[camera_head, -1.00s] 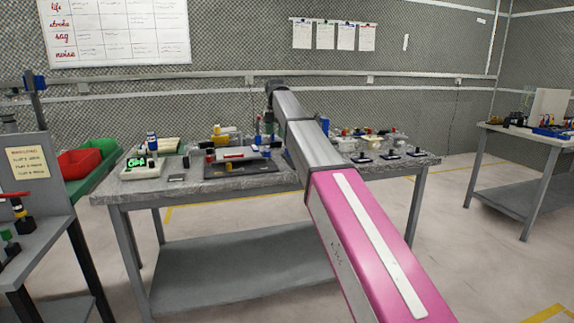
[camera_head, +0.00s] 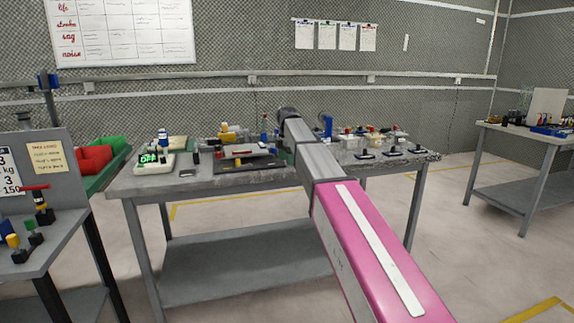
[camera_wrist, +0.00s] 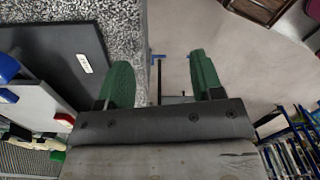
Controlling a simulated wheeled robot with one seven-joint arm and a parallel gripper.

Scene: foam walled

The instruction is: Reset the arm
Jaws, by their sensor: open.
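My arm, with a pink and grey cover, reaches forward over the grey workbench (camera_head: 135,186) in the head view; its end hides part of the bench top. In the wrist view my gripper (camera_wrist: 160,85) shows two green fingers set wide apart.
Several small fixtures (camera_head: 240,150) stand on the bench on both sides of my arm. A side table (camera_head: 40,240) is near at left, with red and green bins (camera_head: 95,158) behind it. Another table (camera_head: 530,140) is at right. Floor between the benches is clear.

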